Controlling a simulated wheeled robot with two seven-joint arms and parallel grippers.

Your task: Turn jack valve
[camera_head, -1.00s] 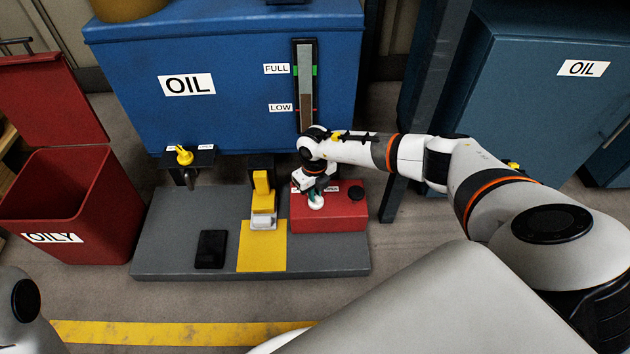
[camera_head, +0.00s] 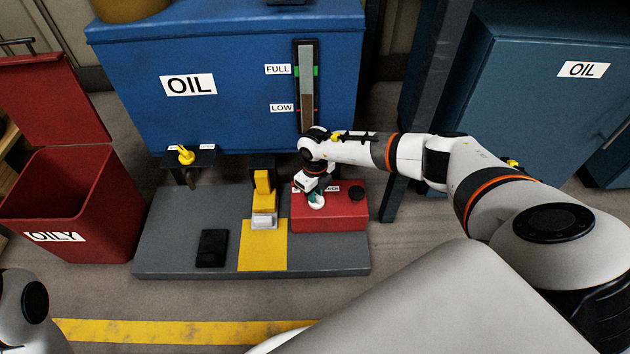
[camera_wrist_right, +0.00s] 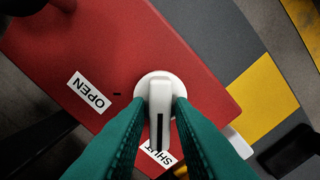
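The jack valve is a white round knob with a raised lever (camera_wrist_right: 160,105) on top of the red jack box (camera_head: 328,212). In the right wrist view, the lever's dark line points down toward the SHUT label (camera_wrist_right: 158,154); the OPEN label (camera_wrist_right: 89,92) is to its left. My right gripper (camera_wrist_right: 160,101) is down at the valve, its teal fingers on either side of the lever; contact with it is unclear. In the head view, the right gripper (camera_head: 316,198) partly covers the white valve (camera_head: 317,206). My left gripper is out of view.
A yellow jack lift (camera_head: 264,190) stands left of the red box on a grey platform (camera_head: 165,235) with a black pad (camera_head: 212,248). A blue oil tank (camera_head: 235,90) rises behind, with a yellow tap (camera_head: 186,155). A red bin (camera_head: 60,210) stands left; a dark post (camera_head: 430,110) stands right.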

